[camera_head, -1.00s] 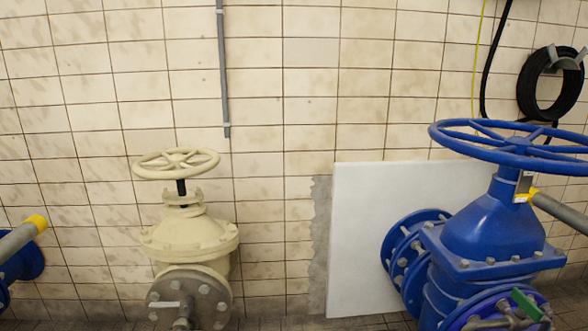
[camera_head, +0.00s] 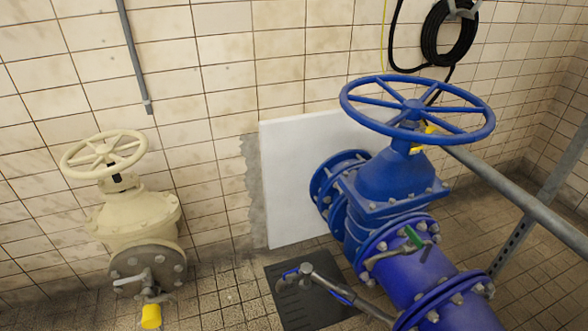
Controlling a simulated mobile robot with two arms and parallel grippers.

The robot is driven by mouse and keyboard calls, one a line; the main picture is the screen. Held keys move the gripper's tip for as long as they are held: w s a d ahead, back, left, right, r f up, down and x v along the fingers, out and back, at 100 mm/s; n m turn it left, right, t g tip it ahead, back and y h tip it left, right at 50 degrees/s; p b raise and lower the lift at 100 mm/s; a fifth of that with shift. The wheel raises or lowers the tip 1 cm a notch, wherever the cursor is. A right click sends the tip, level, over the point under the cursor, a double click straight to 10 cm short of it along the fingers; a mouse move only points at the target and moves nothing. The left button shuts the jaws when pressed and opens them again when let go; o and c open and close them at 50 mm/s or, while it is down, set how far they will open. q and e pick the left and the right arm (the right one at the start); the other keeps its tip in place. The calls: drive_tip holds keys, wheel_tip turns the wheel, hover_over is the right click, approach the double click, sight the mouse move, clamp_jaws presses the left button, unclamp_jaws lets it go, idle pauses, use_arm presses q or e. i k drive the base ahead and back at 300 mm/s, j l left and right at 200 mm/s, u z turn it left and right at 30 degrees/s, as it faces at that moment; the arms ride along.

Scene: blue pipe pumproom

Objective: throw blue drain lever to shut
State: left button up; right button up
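A small lever with a green grip (camera_head: 413,237) sits on a metal fitting on the flange of the blue valve (camera_head: 392,178). Low in front of that valve, a slim metal fitting (camera_head: 306,270) with a dark blue strip (camera_head: 342,293) along it reaches over a dark floor plate. I cannot tell for sure whether this blue strip is the drain lever, or how it is set. A grey metal lever (camera_head: 138,278) sits on the flange of the cream valve, above a yellow cap (camera_head: 151,316). Neither of my grippers shows.
The blue handwheel (camera_head: 417,108) stands over the blue valve. A grey rail (camera_head: 515,205) crosses on the right. The cream valve (camera_head: 132,218) stands at left. A white panel (camera_head: 291,184) leans at the wall. Tiled floor (camera_head: 225,293) is clear between the valves.

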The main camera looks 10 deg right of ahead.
sight(342, 296)
drive_tip(key=l+z, duration=0.15)
drive_tip(key=z, duration=0.25)
drive_tip(key=l+z, duration=0.1)
drive_tip(key=z, duration=0.3)
